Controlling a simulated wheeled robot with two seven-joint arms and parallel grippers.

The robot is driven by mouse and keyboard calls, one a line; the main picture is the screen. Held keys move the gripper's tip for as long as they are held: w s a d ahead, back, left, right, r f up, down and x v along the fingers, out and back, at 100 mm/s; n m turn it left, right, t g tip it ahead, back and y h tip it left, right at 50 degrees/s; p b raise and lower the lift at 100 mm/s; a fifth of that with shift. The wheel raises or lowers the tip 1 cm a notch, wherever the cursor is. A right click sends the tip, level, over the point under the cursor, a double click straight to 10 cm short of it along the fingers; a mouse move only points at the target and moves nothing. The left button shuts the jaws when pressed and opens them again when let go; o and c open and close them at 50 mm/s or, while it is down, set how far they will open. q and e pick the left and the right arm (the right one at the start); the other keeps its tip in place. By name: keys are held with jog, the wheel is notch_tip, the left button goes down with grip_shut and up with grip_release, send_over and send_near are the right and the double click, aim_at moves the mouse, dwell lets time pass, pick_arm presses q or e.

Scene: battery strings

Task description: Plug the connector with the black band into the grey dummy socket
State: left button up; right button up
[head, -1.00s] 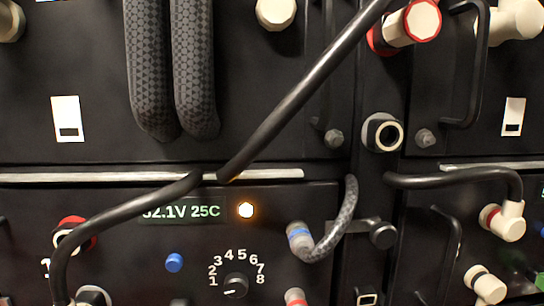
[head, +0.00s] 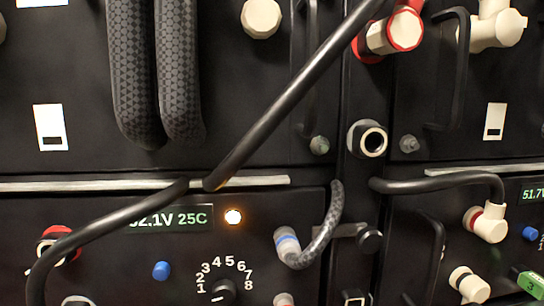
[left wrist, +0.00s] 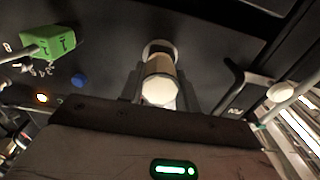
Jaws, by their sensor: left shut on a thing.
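In the left wrist view my left gripper (left wrist: 160,82) is shut on a cream connector (left wrist: 159,88), its blunt end toward the camera. A pale grey round collar (left wrist: 158,47) shows just behind the connector; I cannot tell whether they are joined. No black band can be made out on it. In the head view a grey socket with a pale ring and dark open bore (head: 369,139) sits empty on the dark post right of centre. Neither gripper shows in the head view.
A thick black cable (head: 285,100) runs diagonally across the front. A braided lead with a blue-banded connector (head: 287,243) hangs below centre. A red-banded cream connector (head: 486,223) is at right. Black handles (head: 453,70) stick out. A green tag (left wrist: 48,42) shows in the wrist view.

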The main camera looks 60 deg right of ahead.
pick_arm(q)
jog(key=shift+p+v, duration=0.65)
jog(key=shift+v, duration=0.75)
jog(key=shift+p+v, duration=0.75)
jog(key=shift+v, duration=1.6)
jog(key=shift+r, duration=0.15)
